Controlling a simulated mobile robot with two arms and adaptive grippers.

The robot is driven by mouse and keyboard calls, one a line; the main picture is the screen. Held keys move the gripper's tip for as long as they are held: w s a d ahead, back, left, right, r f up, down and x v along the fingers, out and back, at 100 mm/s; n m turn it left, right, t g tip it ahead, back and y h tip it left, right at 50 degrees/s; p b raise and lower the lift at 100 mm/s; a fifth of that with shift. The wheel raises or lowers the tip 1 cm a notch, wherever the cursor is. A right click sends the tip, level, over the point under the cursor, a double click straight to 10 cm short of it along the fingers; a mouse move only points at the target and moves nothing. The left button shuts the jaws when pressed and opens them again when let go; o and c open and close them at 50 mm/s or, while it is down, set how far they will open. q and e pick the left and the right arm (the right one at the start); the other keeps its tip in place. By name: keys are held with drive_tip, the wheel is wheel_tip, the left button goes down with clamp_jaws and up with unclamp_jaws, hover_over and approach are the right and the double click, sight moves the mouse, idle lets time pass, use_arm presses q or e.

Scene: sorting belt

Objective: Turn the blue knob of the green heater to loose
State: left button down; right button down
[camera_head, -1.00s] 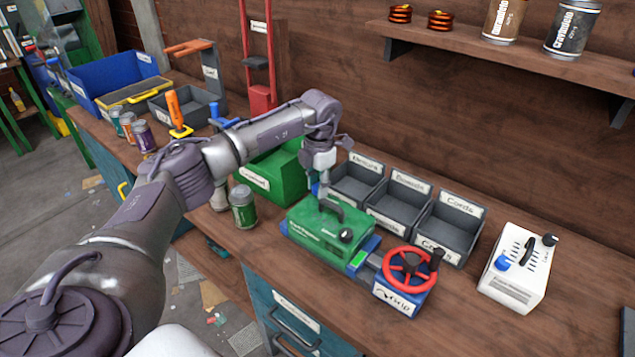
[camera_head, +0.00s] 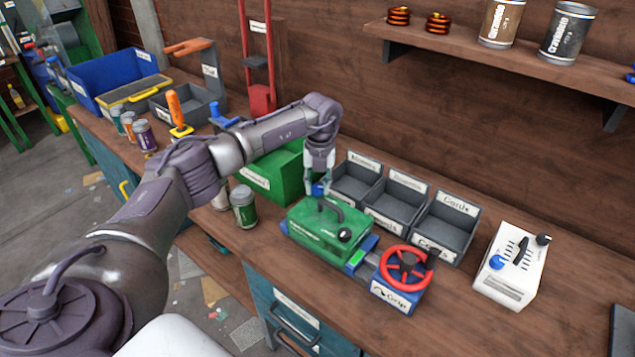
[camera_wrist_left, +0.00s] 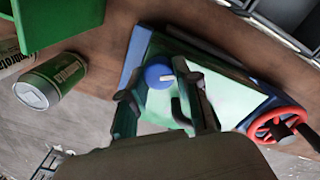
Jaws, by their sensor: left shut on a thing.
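The green heater (camera_head: 325,238) stands on the bench, with a dark carry handle and a black knob on top. Its blue knob (camera_head: 319,188) is at the far left end of its top, between the fingertips of my left gripper (camera_head: 319,183). In the left wrist view, the blue knob (camera_wrist_left: 157,76) shows a short pale mark pointing right. There, my left gripper (camera_wrist_left: 158,92) has a dark finger on each side of the knob and is shut on it. Part of the knob's side is hidden by the fingers. My right gripper is not in view.
A blue vise with a red handwheel (camera_head: 406,268) adjoins the heater's right end. Grey bins (camera_head: 443,228) stand behind, a green box (camera_head: 272,172) and green can (camera_head: 244,207) to the left.

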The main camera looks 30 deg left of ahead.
sight(319, 186)
use_arm(q)
drive_tip(key=n+p, duration=0.1)
drive_tip(key=n, duration=0.2)
drive_tip(key=n+p, duration=0.1)
drive_tip(key=n, duration=0.1)
drive_tip(key=shift+w+r+n, duration=0.15)
drive_tip(key=shift+n, duration=0.25)
idle(0.4)
drive_tip(key=c, duration=0.8)
unclamp_jaws()
wheel_tip(319, 186, up, 12)
drive_tip(key=shift+w, duration=0.15)
